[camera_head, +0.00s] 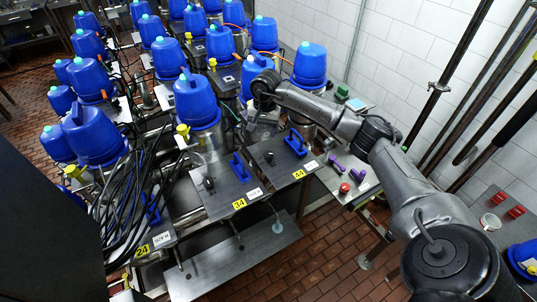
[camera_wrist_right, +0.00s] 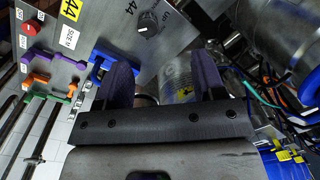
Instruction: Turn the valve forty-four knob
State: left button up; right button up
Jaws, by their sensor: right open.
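The valve forty-four knob (camera_head: 269,157) is a small black knob on a grey panel (camera_head: 285,165) with a yellow "44" label (camera_head: 298,174). In the right wrist view the knob (camera_wrist_right: 148,25) has a light pointer mark and sits beside a printed "44", beyond my fingers. My right gripper (camera_head: 252,128) is above and behind the panel in the head view. Its two dark fingers (camera_wrist_right: 164,75) are apart with nothing held between them, and they do not touch the knob. My left gripper is not in view.
A blue handle (camera_head: 296,142) stands on the same panel, close to the knob. Panel 34 (camera_head: 225,185) lies to the left with its own knob and blue handle. Blue-capped valves (camera_head: 198,100) crowd behind. A red button (camera_head: 344,188) and purple handles are at right.

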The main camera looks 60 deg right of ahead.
aim_at(268, 153)
jog(key=shift+g+h, duration=0.3)
jog(key=f+p, duration=0.1)
jog(key=f, duration=0.3)
jog(key=d+f+p, duration=0.1)
jog(key=f, duration=0.2)
jog(key=s+f+p, duration=0.1)
jog(key=f, duration=0.3)
jog(key=shift+d+f, duration=0.3)
jog(key=shift+d, duration=0.05)
jog(key=shift+f+p, duration=0.35)
jog(key=shift+f, duration=0.3)
jog(key=shift+c, duration=0.3)
